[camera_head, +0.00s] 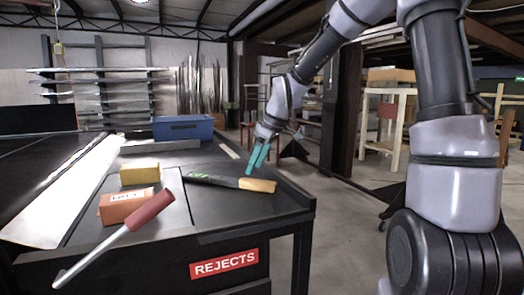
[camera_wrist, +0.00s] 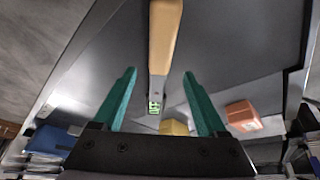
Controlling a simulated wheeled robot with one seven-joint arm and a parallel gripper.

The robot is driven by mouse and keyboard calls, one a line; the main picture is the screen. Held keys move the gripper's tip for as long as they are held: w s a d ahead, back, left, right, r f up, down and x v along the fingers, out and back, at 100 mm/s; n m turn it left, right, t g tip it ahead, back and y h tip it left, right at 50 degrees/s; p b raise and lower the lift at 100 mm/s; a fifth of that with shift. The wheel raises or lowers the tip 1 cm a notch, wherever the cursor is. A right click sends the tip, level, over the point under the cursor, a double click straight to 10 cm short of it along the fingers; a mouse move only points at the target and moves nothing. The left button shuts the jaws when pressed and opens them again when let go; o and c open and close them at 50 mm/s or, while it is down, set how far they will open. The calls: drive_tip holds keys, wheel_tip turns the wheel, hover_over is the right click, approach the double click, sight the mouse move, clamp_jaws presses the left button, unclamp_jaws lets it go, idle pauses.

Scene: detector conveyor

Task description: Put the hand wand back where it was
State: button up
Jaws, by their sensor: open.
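The hand wand, a dark paddle with a green display and a tan handle (camera_head: 258,185), lies on the black table near its right edge. Its handle points right. My gripper (camera_head: 256,169) is open, with its teal fingers pointing down just above and behind the handle.
A yellow block (camera_head: 140,173) and an orange labelled box (camera_head: 126,206) stand left of the wand. A red-handled rod (camera_head: 150,211) crosses in front. A blue bin (camera_head: 183,127) stands behind. A red REJECTS sign (camera_head: 224,263) marks the table's front.

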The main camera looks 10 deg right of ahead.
drive_tip(key=s+d+r+m+t, duration=0.1)
drive_tip(key=s+d+r+m, duration=0.3)
drive_tip(key=s+d+m, duration=0.1)
drive_tip(key=s+d+r+m+t+h, duration=0.1)
drive_tip(key=s+d+r+m+t, duration=0.1)
drive_tip(key=s+d+r+m, duration=0.3)
drive_tip(key=s+d+r+m+t+h, duration=0.1)
drive_tip(key=s+d+r+m, duration=0.3)
drive_tip(key=s, duration=0.8)
drive_tip(key=d+m, duration=0.2)
drive_tip(key=d, duration=0.1)
drive_tip(key=shift+d+r+t, duration=0.25)
drive_tip(key=shift+d+t, duration=0.15)
